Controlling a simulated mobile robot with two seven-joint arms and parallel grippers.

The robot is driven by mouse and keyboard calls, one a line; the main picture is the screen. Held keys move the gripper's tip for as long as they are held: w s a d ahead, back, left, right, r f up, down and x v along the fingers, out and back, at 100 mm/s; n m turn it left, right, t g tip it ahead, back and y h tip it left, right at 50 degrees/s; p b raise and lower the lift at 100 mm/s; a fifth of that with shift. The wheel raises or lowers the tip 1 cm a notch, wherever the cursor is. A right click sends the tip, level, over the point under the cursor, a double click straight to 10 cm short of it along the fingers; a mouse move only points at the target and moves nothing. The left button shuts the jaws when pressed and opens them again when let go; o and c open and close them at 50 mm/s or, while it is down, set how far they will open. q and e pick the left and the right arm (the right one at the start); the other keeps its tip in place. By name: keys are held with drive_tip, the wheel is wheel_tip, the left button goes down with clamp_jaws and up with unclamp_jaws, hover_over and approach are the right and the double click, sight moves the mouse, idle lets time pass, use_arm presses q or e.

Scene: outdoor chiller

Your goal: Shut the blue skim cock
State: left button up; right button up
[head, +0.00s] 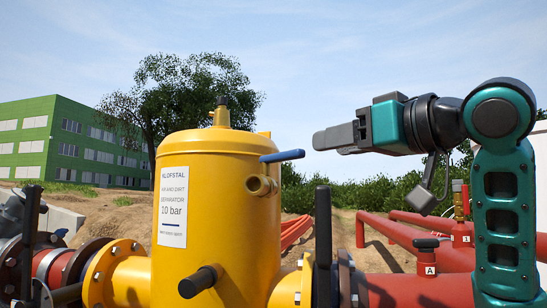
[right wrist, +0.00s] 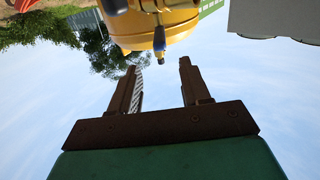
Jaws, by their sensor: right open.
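The blue skim cock is a blue lever (head: 283,156) on a brass-coloured side outlet (head: 262,186) of the yellow separator vessel (head: 215,185). The lever sticks out to the right, roughly level. My right gripper (head: 322,140) is to the right of the lever and a little higher in the picture, open, empty and apart from it. In the right wrist view the open jaws (right wrist: 160,75) have only sky between them. My left gripper is not in view.
A capped yellow nozzle (head: 221,116) rises from the vessel top. Below are a black stub handle (head: 201,281) and an upright black lever (head: 323,240). Red pipes (head: 420,240) with a valve marked A (head: 427,256) run at right. The air around the gripper is clear.

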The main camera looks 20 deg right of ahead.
sight(285, 153)
drive_tip(key=x, duration=1.2)
drive_tip(key=shift+w+a+p, duration=0.1)
drive_tip(key=shift+p, duration=0.25)
clamp_jaws()
idle(0.8)
